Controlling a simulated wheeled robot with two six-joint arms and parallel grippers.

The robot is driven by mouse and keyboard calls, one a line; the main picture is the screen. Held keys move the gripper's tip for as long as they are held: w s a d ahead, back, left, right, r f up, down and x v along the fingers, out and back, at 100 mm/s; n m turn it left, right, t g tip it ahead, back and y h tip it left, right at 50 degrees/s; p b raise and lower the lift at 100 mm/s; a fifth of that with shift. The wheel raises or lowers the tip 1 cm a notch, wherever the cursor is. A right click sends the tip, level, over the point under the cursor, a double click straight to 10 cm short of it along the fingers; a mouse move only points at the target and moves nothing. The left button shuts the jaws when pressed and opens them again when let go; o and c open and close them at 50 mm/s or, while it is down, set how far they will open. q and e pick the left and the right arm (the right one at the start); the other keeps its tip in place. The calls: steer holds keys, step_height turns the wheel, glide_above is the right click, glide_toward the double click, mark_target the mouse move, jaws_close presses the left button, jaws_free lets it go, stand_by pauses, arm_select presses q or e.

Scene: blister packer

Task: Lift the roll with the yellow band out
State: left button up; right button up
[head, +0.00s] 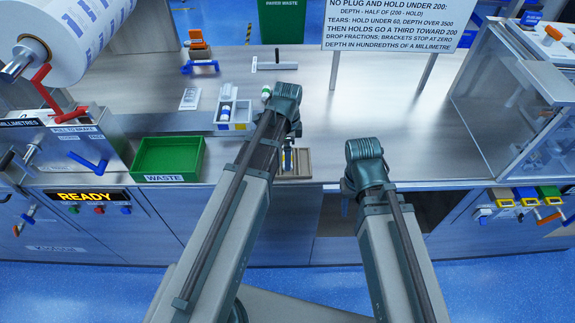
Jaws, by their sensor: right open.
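Two small white rolls stand at a white holder (237,127): a roll with a green band (227,91) and a roll with a blue band (225,114). Another small white roll with a green end (266,92) shows beside my left arm's end joint.
A green waste tray (139,172) sits left of my arms. A large printed film roll (75,35) hangs at upper left. A sign (393,24) stands at the back, and a clear-walled enclosure (515,90) at the right. The counter (400,110) between is mostly clear.

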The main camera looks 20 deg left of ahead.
arm_select(q)
steer(key=shift+f, duration=0.55)
steer(key=shift+r, duration=0.1)
arm_select(e)
steer(key=shift+f, duration=0.45)
arm_select(q)
steer(key=shift+c, duration=0.2)
steer(key=c, duration=1)
